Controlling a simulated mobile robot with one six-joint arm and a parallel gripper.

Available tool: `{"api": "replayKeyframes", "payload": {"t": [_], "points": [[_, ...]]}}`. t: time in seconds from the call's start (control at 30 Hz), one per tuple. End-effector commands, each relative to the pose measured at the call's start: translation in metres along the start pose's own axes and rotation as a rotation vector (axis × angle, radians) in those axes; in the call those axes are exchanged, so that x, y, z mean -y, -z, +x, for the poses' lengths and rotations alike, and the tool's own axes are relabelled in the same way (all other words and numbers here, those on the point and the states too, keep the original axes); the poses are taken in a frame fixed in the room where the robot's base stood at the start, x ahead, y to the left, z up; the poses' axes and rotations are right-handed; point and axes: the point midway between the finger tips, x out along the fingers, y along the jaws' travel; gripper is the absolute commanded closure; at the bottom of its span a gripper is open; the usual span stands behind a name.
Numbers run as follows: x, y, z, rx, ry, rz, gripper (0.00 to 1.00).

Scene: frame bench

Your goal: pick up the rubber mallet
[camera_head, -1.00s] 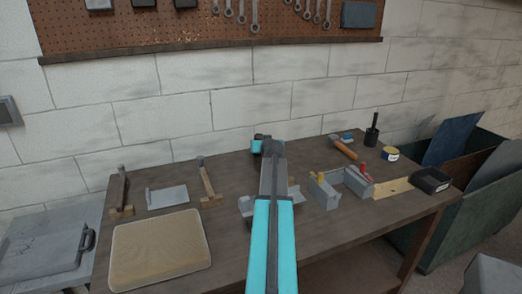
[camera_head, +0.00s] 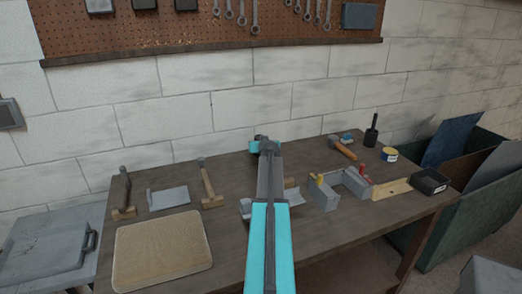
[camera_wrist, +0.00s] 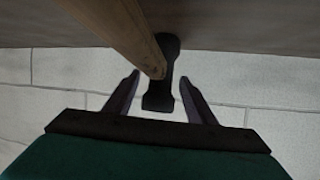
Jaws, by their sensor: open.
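The mallet, with a dark head (camera_wrist: 158,98) and a wooden handle (camera_wrist: 115,28), fills the middle of the wrist view. Its handle runs to the upper left. My gripper (camera_wrist: 160,77) is open, with one finger on each side of the head in the picture. A gap shows on both sides, and nothing is held. I cannot tell whether the head is between the fingers or beyond them. In the head view my arm covers the fingers. A tool with an orange-brown handle (camera_head: 343,149) lies right of my arm there; I cannot tell whether it is this mallet.
A tiled wall (camera_head: 180,100) stands close behind.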

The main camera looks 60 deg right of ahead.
Motion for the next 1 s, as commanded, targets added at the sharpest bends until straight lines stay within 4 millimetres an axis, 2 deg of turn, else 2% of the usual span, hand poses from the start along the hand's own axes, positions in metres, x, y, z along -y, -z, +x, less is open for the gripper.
{"api": "replayKeyframes", "payload": {"t": [0.53,0.57,0.83,1.0], "points": [[-0.0004,-0.0001,0.0002,0.000,-0.001,0.000,0.50],[-0.0004,-0.0001,0.0002,0.000,-0.001,0.000,0.53],[-0.0006,0.0000,0.0001,0.000,-0.001,0.001,0.98],[-0.0007,0.0009,-0.0001,-0.002,-0.001,0.001,1.00]]}}
